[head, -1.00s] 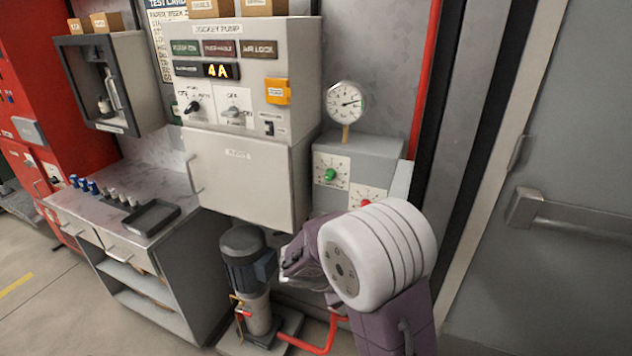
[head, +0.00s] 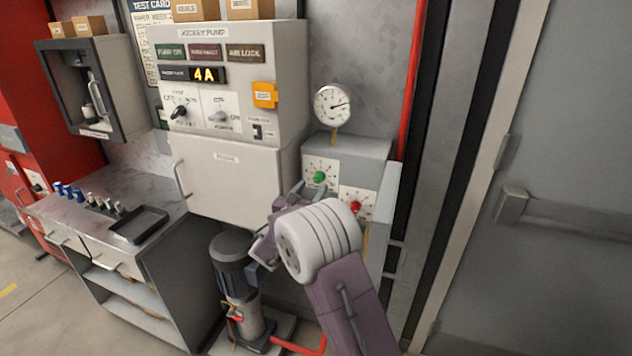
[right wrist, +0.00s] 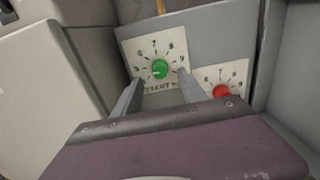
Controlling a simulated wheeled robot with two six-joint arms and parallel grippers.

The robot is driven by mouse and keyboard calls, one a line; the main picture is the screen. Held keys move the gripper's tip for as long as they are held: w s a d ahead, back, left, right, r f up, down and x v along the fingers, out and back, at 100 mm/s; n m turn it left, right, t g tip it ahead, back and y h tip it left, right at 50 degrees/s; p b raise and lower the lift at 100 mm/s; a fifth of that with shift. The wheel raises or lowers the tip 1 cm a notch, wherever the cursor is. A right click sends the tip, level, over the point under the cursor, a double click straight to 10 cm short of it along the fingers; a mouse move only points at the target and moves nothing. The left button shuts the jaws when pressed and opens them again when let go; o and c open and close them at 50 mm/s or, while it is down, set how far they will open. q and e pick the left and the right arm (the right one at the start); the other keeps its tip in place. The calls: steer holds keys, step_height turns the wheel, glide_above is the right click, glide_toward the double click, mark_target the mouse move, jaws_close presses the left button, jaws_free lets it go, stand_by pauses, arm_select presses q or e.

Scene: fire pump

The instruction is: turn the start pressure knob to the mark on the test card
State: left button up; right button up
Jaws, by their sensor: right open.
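The green start pressure knob (head: 320,177) is on a white dial plate on the grey box under the gauge. In the right wrist view the green knob (right wrist: 160,68) sits between and beyond my fingertips, with numbers around it and a partly covered "START" label below. Its exact setting is too small to read surely. My right gripper (head: 280,213) is open and empty, below and left of the knob in the head view, apart from it. The test card (head: 151,35) hangs on the wall at the top left, its lower lines partly hidden and too small to read. My left gripper is out of view.
A red knob (head: 356,206) on a similar plate sits right of and below the green one. A pressure gauge (head: 332,105) stands on the box. The jockey pump cabinet (head: 232,185) is to the left, a motor pump (head: 233,275) below, a red pipe (head: 412,80) behind.

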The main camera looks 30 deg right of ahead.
mark_target(317, 180)
steer(key=x, duration=0.4)
jaws_close()
steer(key=shift+f+m+b, duration=0.25)
steer(key=shift+m+b, duration=0.15)
steer(key=shift+b, duration=0.15)
steer(key=m+b, duration=1.1)
steer(key=b, duration=0.8)
steer(key=shift+m, duration=0.3)
steer(key=shift+r+m+b, duration=0.2)
steer(key=shift+m+b, duration=1.6)
